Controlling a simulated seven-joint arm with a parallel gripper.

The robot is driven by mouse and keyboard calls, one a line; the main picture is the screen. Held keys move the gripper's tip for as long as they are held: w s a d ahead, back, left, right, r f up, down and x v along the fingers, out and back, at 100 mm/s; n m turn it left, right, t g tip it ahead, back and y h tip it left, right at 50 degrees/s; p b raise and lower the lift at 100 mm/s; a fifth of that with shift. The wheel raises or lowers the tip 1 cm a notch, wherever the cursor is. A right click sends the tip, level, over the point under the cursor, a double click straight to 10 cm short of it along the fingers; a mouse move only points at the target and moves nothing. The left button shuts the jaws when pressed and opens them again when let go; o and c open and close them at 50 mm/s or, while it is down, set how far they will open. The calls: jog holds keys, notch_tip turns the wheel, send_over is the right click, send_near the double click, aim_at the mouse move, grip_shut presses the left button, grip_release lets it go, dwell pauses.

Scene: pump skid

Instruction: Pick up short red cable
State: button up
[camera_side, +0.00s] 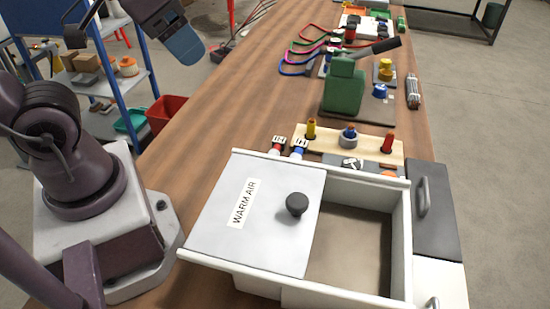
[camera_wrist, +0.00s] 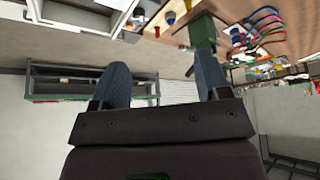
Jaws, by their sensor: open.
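Several coloured cables (camera_side: 296,58) lie in loops on the far part of the bench in the side view, green, pink, red and blue among them. A red cable (camera_side: 318,27) curves at the back of this group; I cannot tell its full length. The cables also show at the upper right of the wrist view (camera_wrist: 262,20). My gripper (camera_wrist: 163,72) is open and empty in the wrist view, its two blue-grey fingers wide apart. In the side view a blue-grey finger (camera_side: 186,45) shows at the top, raised left of the bench and apart from the cables.
A white box with a lid marked WARM AIR (camera_side: 215,225) and an open compartment stands at the front of the bench (camera_side: 215,110). A blue shelf (camera_side: 100,80) stands at left.

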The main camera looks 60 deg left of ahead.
jog(key=shift+c, duration=0.2)
jog(key=c, duration=0.4)
